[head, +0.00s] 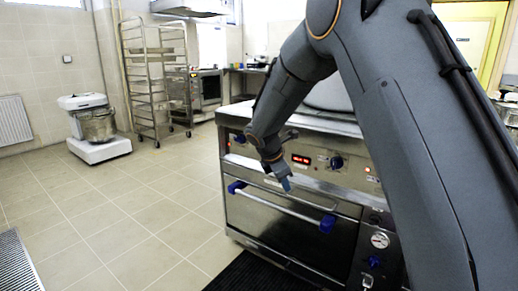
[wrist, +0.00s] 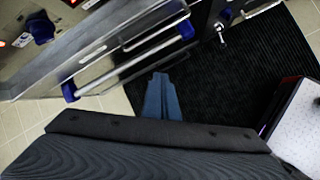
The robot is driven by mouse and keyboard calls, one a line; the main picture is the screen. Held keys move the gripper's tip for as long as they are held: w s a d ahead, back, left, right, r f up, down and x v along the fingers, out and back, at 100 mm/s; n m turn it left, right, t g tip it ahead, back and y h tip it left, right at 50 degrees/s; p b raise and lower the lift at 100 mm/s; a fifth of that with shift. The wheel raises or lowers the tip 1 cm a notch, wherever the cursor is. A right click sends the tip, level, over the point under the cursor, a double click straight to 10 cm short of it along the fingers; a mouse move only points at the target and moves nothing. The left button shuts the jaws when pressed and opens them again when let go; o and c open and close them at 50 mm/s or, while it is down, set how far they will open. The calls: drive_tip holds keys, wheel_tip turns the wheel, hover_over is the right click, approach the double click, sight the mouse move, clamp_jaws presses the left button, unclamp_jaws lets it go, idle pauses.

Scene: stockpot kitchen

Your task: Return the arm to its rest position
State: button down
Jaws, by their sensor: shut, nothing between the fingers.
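My gripper (head: 286,184) is in the middle of the head view, in front of the stove unit's control panel. Its blue fingers point down and look closed and empty. In the wrist view my gripper (wrist: 162,78) shows as two blue fingers close together over the dark floor mat. My grey arm reaches from the right of the head view, bends at the top and comes down to the gripper. It hides part of the stove unit and the pot area behind it.
The steel stove unit (head: 270,222) has a long door handle (head: 280,206) with blue ends, close to my gripper. A black ribbed mat (head: 250,275) lies before it. A mixer (head: 95,125) and a rack trolley (head: 155,85) stand at the back left.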

drive_tip(key=s+r+m+g+y, duration=0.3)
drive_tip(key=s+m, duration=0.6)
drive_tip(key=s, duration=1.3)
drive_tip(key=s+r+m+g+y, duration=0.1)
drive_tip(key=s+r+m, duration=0.55)
drive_tip(key=s, duration=1.55)
drive_tip(key=d+r+m+p, duration=0.6)
drive_tip(key=d+r+p, duration=0.2)
drive_tip(key=p, duration=1.2)
drive_tip(key=shift+w+d+r, duration=0.15)
drive_tip(key=shift+d+r, duration=0.2)
drive_tip(key=shift+d, duration=0.6)
